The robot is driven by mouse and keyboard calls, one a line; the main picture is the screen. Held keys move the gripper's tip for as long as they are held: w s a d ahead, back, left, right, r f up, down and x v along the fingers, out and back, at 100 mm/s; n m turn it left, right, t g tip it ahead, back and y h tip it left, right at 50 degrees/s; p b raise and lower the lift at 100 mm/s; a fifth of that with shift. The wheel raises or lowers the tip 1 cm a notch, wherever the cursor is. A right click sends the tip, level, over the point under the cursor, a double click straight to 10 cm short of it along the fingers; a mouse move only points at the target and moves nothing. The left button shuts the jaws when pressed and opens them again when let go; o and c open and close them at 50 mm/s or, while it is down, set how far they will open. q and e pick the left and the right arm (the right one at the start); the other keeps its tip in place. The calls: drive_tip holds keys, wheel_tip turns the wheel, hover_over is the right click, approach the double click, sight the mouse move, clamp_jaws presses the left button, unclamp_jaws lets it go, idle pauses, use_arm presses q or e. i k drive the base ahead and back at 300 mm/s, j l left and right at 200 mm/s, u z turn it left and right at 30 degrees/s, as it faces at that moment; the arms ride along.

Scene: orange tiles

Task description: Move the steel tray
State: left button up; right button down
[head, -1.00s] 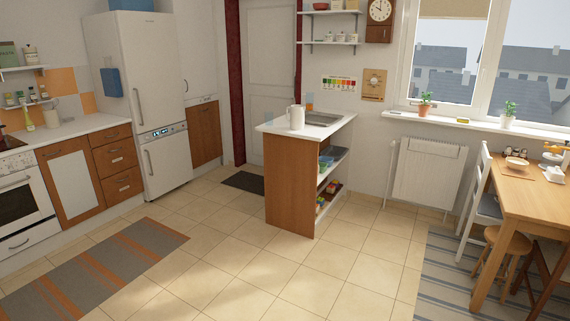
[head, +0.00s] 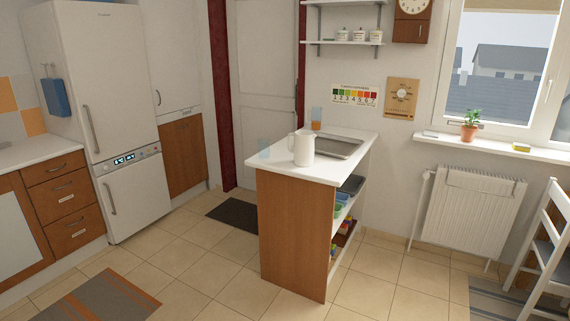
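The steel tray (head: 331,147) lies flat on the white top of the small wooden island (head: 310,172), toward its right back part. A white jug (head: 302,147) stands on the same top, in front of the tray's left side, and may cover a little of its edge. Neither of my grippers shows in the head view.
A glass (head: 316,118) stands behind the tray and a bluish one (head: 264,149) at the top's left. The island's shelves hold several items. Tiled floor (head: 205,275) before the island is clear.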

sight(342, 147)
drive_tip(key=i+j, duration=0.1)
drive_tip(key=i, duration=2.05)
drive_tip(key=i+l+z, duration=0.05)
drive_tip(key=l, duration=0.05)
